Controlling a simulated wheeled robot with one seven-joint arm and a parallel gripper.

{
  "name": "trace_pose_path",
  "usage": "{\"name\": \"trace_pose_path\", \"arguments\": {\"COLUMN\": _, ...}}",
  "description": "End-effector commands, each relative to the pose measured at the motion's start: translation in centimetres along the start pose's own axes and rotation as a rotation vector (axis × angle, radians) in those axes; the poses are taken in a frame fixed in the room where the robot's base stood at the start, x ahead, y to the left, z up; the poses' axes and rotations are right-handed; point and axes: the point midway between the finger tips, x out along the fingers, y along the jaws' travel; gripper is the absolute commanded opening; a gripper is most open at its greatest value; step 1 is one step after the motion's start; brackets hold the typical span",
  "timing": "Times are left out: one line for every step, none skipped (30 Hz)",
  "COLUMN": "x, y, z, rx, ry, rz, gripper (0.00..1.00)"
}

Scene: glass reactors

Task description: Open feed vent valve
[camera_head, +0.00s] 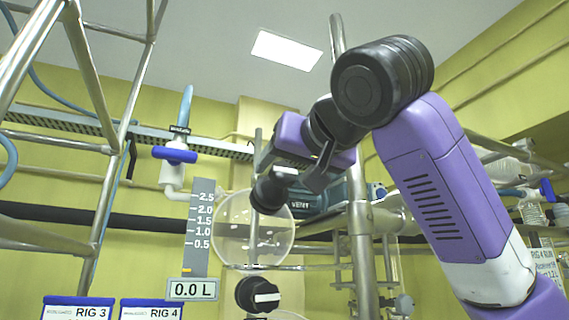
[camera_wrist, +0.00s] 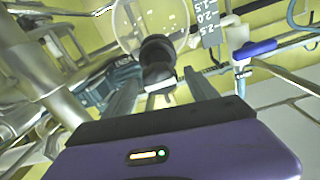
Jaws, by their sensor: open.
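No label reading "feed vent" is legible, so I cannot tell for sure which valve it is. A black knob (camera_head: 268,194) sits at the top of a round glass vessel (camera_head: 240,232). In the wrist view the black knob (camera_wrist: 158,52) lies ahead, between the fingertips in the picture, with the glass vessel (camera_wrist: 140,16) behind it. My gripper (camera_head: 300,178) is open and empty; its two fingers show in the wrist view (camera_wrist: 162,80). The knob appears just beyond them; contact is not visible. A blue-handled valve (camera_head: 175,154) on white pipe stands left; it also shows in the wrist view (camera_wrist: 255,48).
A level scale (camera_head: 201,228) with a "0.0 L" display (camera_head: 193,289) stands left of the vessel. Another black knob with a white bar (camera_head: 260,295) is below. Steel frame poles (camera_head: 360,240) stand close right of my gripper. RIG 3 (camera_head: 78,309) and RIG 4 (camera_head: 152,309) signs are lower left.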

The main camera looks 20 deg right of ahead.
Motion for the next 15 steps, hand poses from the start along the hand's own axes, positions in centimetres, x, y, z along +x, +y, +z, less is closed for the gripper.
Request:
{"name": "trace_pose_path", "arguments": {"x": 0.58, "y": 0.05, "z": -0.21, "rx": 0.001, "ry": -0.001, "rz": 0.001, "gripper": 0.67}}
{"name": "trace_pose_path", "arguments": {"x": 0.82, "y": 0.06, "z": -0.19, "rx": 0.001, "ry": -0.001, "rz": 0.001, "gripper": 0.67}}
{"name": "trace_pose_path", "arguments": {"x": 1.08, "y": 0.07, "z": -0.15, "rx": 0.000, "ry": 0.000, "rz": 0.002, "gripper": 0.67}}
{"name": "trace_pose_path", "arguments": {"x": 1.23, "y": 0.06, "z": -0.12, "rx": 0.000, "ry": 0.000, "rz": 0.001, "gripper": 0.67}}
{"name": "trace_pose_path", "arguments": {"x": 1.34, "y": 0.05, "z": -0.10, "rx": 0.000, "ry": 0.001, "rz": 0.001, "gripper": 0.67}}
{"name": "trace_pose_path", "arguments": {"x": 1.45, "y": 0.04, "z": -0.07, "rx": 0.000, "ry": 0.001, "rz": 0.000, "gripper": 0.67}}
{"name": "trace_pose_path", "arguments": {"x": 1.50, "y": 0.03, "z": -0.05, "rx": 0.000, "ry": 0.002, "rz": 0.000, "gripper": 0.67}}
{"name": "trace_pose_path", "arguments": {"x": 1.52, "y": 0.03, "z": -0.03, "rx": 0.000, "ry": 0.002, "rz": 0.000, "gripper": 0.67}}
{"name": "trace_pose_path", "arguments": {"x": 1.53, "y": 0.03, "z": -0.01, "rx": 0.000, "ry": 0.002, "rz": 0.000, "gripper": 0.67}}
{"name": "trace_pose_path", "arguments": {"x": 1.53, "y": 0.03, "z": 0.00, "rx": 0.000, "ry": 0.002, "rz": 0.000, "gripper": 0.67}}
{"name": "trace_pose_path", "arguments": {"x": 1.52, "y": 0.03, "z": 0.01, "rx": 0.000, "ry": 0.002, "rz": 0.000, "gripper": 0.67}}
{"name": "trace_pose_path", "arguments": {"x": 1.52, "y": 0.03, "z": 0.01, "rx": 0.000, "ry": 0.002, "rz": 0.000, "gripper": 0.67}}
{"name": "trace_pose_path", "arguments": {"x": 1.52, "y": 0.03, "z": 0.01, "rx": 0.000, "ry": 0.002, "rz": 0.000, "gripper": 0.67}}
{"name": "trace_pose_path", "arguments": {"x": 1.51, "y": 0.03, "z": 0.01, "rx": 0.000, "ry": 0.002, "rz": 0.000, "gripper": 0.65}}
{"name": "trace_pose_path", "arguments": {"x": 1.51, "y": 0.03, "z": 0.01, "rx": 0.000, "ry": 0.002, "rz": 0.000, "gripper": 0.57}}
